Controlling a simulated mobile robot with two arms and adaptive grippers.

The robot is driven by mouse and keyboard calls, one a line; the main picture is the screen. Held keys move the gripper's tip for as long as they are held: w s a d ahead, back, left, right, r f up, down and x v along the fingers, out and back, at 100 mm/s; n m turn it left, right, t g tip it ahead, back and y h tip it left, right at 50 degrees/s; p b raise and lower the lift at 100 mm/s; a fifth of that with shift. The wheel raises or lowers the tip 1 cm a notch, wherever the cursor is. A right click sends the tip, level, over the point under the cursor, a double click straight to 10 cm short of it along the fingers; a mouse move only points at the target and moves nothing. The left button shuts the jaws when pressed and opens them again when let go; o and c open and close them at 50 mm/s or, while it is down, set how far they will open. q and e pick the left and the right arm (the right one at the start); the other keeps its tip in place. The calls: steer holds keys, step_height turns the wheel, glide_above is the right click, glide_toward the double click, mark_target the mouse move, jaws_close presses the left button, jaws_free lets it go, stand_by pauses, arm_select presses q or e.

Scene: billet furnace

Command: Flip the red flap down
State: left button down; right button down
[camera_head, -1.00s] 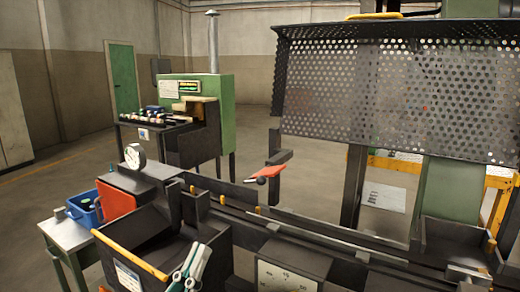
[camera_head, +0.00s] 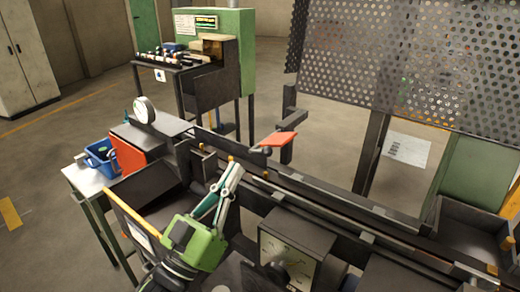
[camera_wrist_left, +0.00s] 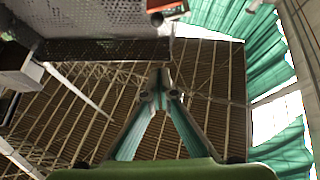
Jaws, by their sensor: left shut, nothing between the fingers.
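The red flap (camera_head: 278,139) is a small flat red plate beside a dark post at the back edge of the long dark machine bed. It sticks out roughly level, pointing left. My left gripper (camera_head: 237,168) is shut and empty, its fingers pointing up and away, to the left of and nearer than the flap. It looks apart from the flap. In the left wrist view its closed fingertips (camera_wrist_left: 161,82) point toward the roof, and a red-orange piece (camera_wrist_left: 169,9) shows at the top edge, probably the flap. My right gripper is not in view.
A perforated dark guard (camera_head: 410,65) hangs at upper right. A round gauge (camera_head: 144,109) and a red panel (camera_head: 127,157) stand left of the bed, with a blue bin (camera_head: 101,158) on a side table. A yellow-edged dark hopper (camera_head: 128,215) lies beside my left arm.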

arm_select(q)
step_height(320, 180, up, 5)
steer(key=p, duration=0.4)
glide_above(260, 152)
steer(key=s, duration=0.3)
steer(key=shift+f, duration=2.05)
steer(key=shift+w, duration=0.1)
